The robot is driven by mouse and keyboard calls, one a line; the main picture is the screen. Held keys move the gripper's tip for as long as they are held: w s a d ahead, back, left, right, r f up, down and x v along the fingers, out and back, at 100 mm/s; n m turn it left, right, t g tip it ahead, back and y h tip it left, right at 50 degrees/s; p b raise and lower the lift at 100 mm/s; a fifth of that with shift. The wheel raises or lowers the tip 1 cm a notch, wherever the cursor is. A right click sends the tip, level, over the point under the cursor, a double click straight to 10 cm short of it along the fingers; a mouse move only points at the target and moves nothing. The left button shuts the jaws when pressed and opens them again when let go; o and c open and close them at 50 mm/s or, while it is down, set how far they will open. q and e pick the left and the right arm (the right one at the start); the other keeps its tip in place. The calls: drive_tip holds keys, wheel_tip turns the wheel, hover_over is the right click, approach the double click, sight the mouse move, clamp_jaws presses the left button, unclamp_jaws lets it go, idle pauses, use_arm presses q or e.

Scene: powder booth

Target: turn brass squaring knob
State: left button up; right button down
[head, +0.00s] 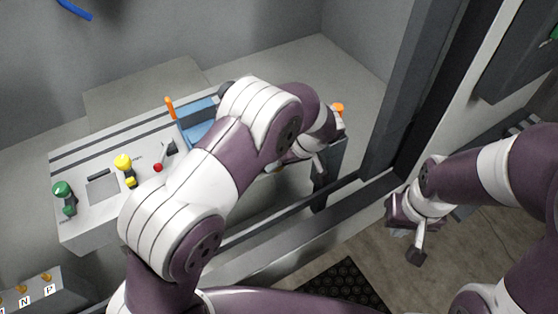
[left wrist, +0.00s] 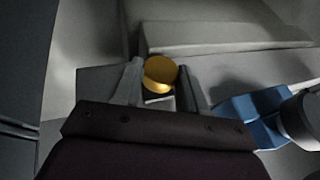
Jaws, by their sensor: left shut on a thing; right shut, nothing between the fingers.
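The brass knob (left wrist: 160,68) shows in the left wrist view as a round gold cap. My left gripper (left wrist: 159,80) has one finger on each side of it and is shut on it. In the head view my left arm reaches over the grey bench, and its forearm and wrist hide most of the knob and the fingers. My right gripper (head: 416,256) is shut and empty, pointing down well to the right of the bench.
The grey bench (head: 90,217) carries a green knob (head: 62,189), a yellow knob (head: 123,162), a small red ball (head: 158,168) and a blue part (head: 198,113). A lettered panel (head: 40,290) is at lower left. A dark post (head: 405,90) stands between my grippers.

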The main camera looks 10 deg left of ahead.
use_arm(q)
drive_tip(key=o, duration=1.1)
drive_tip(key=shift+c, duration=0.2)
drive_tip(key=p+v, duration=1.2)
drive_tip(key=p, duration=0.1)
drive_tip(key=shift+d+r, duration=0.25)
use_arm(e)
wheel_tip(320, 180, up, 13)
drive_tip(key=c, duration=1.8)
unclamp_jaws()
